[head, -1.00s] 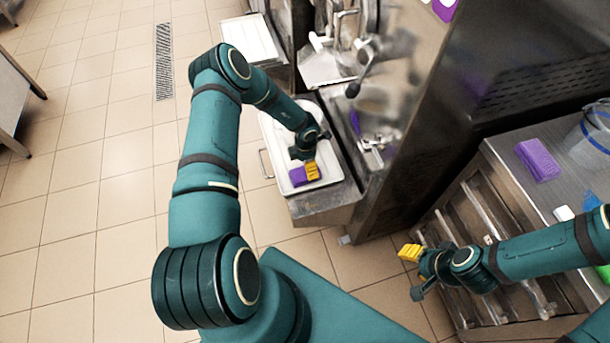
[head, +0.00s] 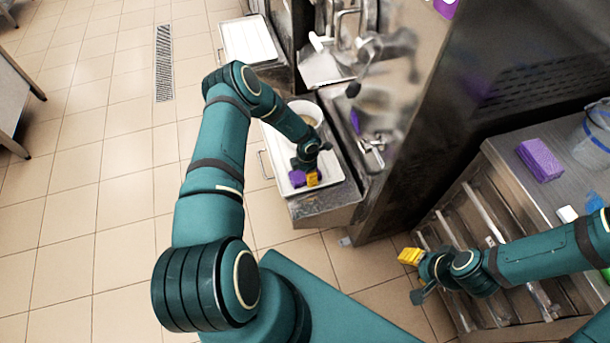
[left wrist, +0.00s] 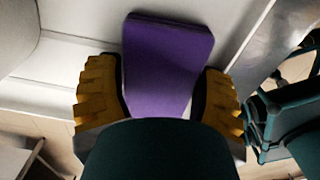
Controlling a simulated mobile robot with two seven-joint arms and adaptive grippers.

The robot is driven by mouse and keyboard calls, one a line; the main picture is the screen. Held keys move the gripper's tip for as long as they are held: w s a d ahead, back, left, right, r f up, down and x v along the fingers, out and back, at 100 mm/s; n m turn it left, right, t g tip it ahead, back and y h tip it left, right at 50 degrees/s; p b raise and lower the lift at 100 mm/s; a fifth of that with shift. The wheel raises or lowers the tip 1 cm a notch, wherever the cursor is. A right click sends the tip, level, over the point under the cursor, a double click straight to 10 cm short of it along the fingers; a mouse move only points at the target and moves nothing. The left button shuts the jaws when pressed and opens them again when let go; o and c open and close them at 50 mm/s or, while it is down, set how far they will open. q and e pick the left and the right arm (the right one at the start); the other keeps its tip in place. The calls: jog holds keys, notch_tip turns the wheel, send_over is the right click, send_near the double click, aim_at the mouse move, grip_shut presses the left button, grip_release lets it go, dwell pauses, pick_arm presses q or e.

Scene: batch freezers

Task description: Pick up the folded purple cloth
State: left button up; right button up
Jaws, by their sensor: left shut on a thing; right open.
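The folded purple cloth (head: 297,177) is at the near end of a white tray (head: 337,171) beside the machine. My left gripper (head: 312,178) reaches down over the tray and is shut on the cloth. In the left wrist view the cloth (left wrist: 167,62) is flat-faced with rounded corners and sits between the two yellow fingers. The head view does not show clearly whether the cloth touches the tray floor. My right gripper (head: 409,256) is open and empty, in front of the steel rack at the right.
A round white bowl (head: 307,112) stands in the tray behind my left wrist. The tall steel machine (head: 425,110) rises close on the right. Another purple stack (head: 540,160) and a clear bucket (head: 592,140) stand on the right-hand table. The floor at left is open.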

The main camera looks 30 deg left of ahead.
pick_arm(q)
notch_tip(320, 180, up, 10)
jog(key=shift+p, duration=1)
jog(key=o, duration=0.6)
jog(key=c, duration=0.5)
jog(key=shift+o, duration=0.2)
